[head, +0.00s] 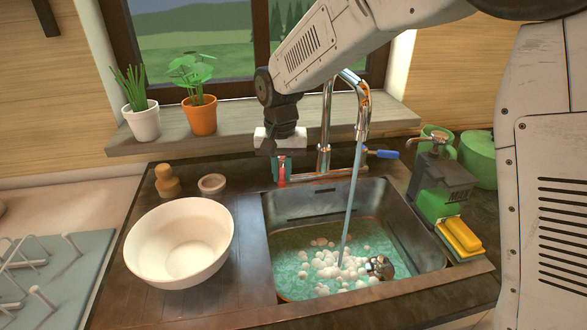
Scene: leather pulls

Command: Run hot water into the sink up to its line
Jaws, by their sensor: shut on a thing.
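The metal sink (407,210) holds greenish water (290,262) with white foam (335,265) in the middle. The chrome tap (324,125) stands behind it, and a stream of water (352,195) runs from its spout into the sink. A red tap handle (282,181) is at the left of the tap, and a blue handle (382,153) is at its right. My gripper (281,158) reaches down from above and is shut on the red handle, partly hiding it. The water surface lies below the rim. I cannot make out a fill line.
A cream bowl (180,240) stands left of the sink. Potted plants (199,118) stand on the sill (255,135). A soap dispenser (436,185) and a yellow sponge (461,236) are at the right. A dark round object (380,267) sits in the water.

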